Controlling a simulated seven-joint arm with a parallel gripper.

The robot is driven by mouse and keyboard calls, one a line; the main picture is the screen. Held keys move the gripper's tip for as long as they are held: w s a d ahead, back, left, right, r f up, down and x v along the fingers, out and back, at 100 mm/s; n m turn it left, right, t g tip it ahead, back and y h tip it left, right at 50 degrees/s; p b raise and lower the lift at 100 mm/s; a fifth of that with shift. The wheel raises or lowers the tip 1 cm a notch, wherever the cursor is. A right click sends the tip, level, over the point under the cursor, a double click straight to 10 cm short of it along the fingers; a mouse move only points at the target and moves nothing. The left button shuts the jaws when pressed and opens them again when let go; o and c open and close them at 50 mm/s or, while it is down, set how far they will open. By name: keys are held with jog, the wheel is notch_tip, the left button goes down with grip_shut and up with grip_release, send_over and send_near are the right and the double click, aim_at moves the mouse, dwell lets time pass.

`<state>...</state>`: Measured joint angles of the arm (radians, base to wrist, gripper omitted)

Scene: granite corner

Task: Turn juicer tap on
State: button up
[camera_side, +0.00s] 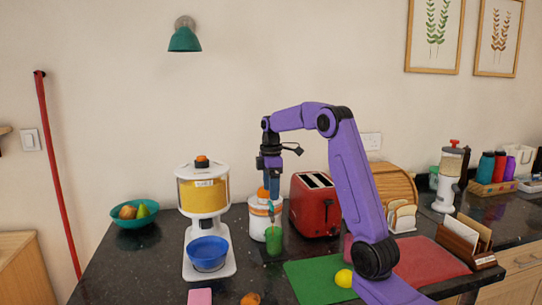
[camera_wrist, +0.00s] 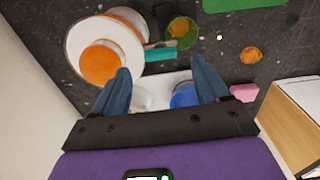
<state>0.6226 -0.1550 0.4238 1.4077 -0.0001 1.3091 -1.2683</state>
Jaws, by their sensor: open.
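The juicer (camera_side: 258,222) looks like the white round appliance with an orange top, partly hidden behind my gripper in the side view. In the wrist view the juicer (camera_wrist: 78,38) is at upper left with its orange knob. A teal tap lever (camera_wrist: 160,54) sticks out from its side, near a green cup (camera_wrist: 181,32). The cup (camera_side: 274,241) stands in front of the juicer in the side view. My gripper (camera_side: 272,198) points down over the juicer's front. In the wrist view my gripper (camera_wrist: 161,70) is open and empty, the lever appearing just beyond the gap between the fingertips.
A white dispenser with yellow contents (camera_side: 203,195) stands left, a blue bowl (camera_side: 208,254) at its foot. A red toaster (camera_side: 315,208) is close on the right. A green mat (camera_side: 310,280), pink block (camera_side: 200,297) and orange item (camera_side: 250,299) lie in front.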

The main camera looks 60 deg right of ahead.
aim_at(271, 203)
notch_tip(271, 203, up, 13)
dwell(0.6)
dwell(0.4)
jog(key=s+a+f+n, duration=0.1)
jog(key=s+a+f, duration=0.1)
jog(key=a, duration=0.7)
jog(key=s+a+f, duration=0.2)
jog(key=a+f, duration=0.1)
jog(key=a, duration=0.6)
jog(key=s+a+f+n, duration=0.1)
jog(key=s+a+f, duration=0.1)
jog(key=a, duration=0.6)
jog(key=s+a+f, duration=0.5)
jog(key=s+a, duration=0.2)
jog(key=s, duration=0.4)
jog(key=s+f, duration=0.3)
jog(key=s, duration=0.4)
jog(key=s+d+f+n, duration=0.1)
jog(key=s+f, duration=0.3)
jog(key=s, duration=0.3)
jog(key=shift+d, duration=0.2)
